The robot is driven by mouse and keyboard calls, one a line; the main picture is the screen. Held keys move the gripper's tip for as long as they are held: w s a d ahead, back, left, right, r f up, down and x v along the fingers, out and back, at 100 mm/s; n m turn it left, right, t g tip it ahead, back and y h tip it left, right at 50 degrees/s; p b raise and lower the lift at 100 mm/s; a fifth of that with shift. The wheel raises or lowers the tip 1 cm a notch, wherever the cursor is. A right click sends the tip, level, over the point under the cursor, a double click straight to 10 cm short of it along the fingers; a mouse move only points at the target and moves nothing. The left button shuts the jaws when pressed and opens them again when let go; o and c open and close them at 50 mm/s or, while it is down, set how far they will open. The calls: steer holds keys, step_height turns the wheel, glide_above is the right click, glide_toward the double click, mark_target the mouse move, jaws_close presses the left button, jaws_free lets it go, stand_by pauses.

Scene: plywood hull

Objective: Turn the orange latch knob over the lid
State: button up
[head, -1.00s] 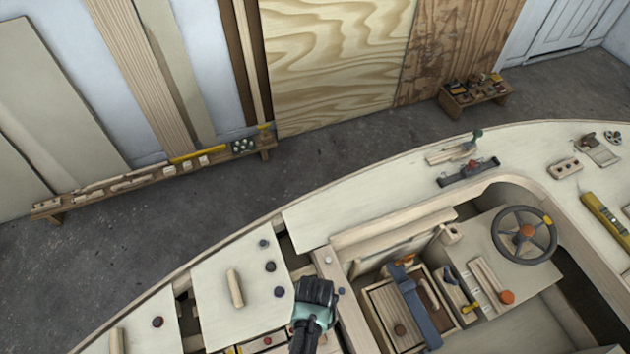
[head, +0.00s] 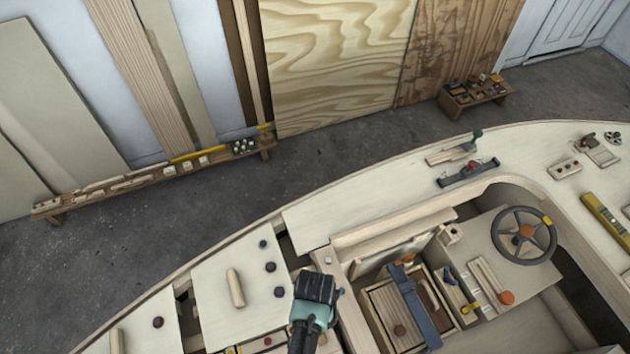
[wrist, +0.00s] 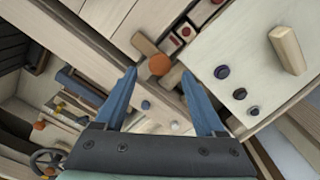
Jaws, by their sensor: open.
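An orange round knob (wrist: 159,64) shows in the wrist view on a small wooden piece, between and just beyond my fingertips. My gripper (wrist: 159,73) is open, its two blue fingers spread on either side of the knob in the picture; I cannot tell whether they touch it. In the head view my gripper (head: 316,288) is seen from above and hides the knob. A pale lid panel (head: 212,275) with a wooden bar handle (head: 236,288) and dark knobs (head: 271,267) lies left of my gripper; it is on the right in the wrist view (wrist: 240,60).
Right of my gripper are a slatted wooden hatch with a blue strap (head: 415,305), another orange knob (head: 507,297) and a steering wheel (head: 527,233). Small red and dark buttons (wrist: 184,31) sit close beyond the knob. The side deck (head: 350,215) behind is mostly clear.

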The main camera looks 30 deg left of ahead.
step_height(320, 180, up, 10)
steer(key=shift+f+b, duration=0.25)
steer(key=shift+b, duration=0.05)
stand_by(0.5)
